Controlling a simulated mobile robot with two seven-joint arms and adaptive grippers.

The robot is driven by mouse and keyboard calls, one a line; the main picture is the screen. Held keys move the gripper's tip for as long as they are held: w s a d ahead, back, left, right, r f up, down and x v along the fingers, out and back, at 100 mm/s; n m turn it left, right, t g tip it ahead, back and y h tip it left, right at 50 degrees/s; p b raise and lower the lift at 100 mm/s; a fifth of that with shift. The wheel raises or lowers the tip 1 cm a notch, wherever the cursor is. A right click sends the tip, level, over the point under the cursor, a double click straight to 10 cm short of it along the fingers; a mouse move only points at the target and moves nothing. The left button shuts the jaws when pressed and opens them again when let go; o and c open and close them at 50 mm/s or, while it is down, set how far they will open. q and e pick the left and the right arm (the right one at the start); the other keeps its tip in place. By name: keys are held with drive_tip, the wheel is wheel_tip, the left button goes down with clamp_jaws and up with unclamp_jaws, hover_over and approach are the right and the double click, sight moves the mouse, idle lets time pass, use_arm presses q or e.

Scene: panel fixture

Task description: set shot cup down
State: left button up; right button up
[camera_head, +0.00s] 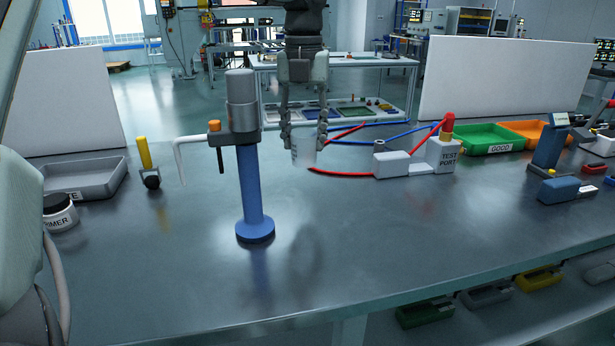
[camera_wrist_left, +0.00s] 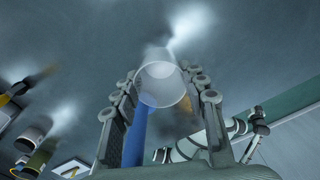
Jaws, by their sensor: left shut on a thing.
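The shot cup (camera_head: 304,152) is small, pale and translucent, and looks upright in the head view. My left gripper (camera_head: 304,138) points down and is shut on it, with a finger on either side. The cup appears to hang above the grey bench top (camera_head: 390,240); the height of the gap is hard to judge. In the left wrist view the cup (camera_wrist_left: 162,85) shows as a clear round shape between the fingertips of the left gripper (camera_wrist_left: 163,90). My right gripper is not in view.
A blue post (camera_head: 251,190) with a grey cylinder and bent spout stands left of the cup. A white test port block (camera_head: 443,157) with red and blue tubes is to the right. A grey tray (camera_head: 95,180) lies far left. The front middle of the bench is clear.

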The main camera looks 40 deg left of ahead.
sight(304, 157)
use_arm(q)
wheel_tip(304, 157, down, 5)
drive_tip(key=shift+s+r, duration=0.1)
drive_tip(key=shift+r, duration=0.05)
wheel_tip(304, 157, down, 3)
drive_tip(key=shift+f+p, duration=0.1)
drive_tip(key=shift+p, duration=0.25)
drive_tip(key=shift+f, duration=0.2)
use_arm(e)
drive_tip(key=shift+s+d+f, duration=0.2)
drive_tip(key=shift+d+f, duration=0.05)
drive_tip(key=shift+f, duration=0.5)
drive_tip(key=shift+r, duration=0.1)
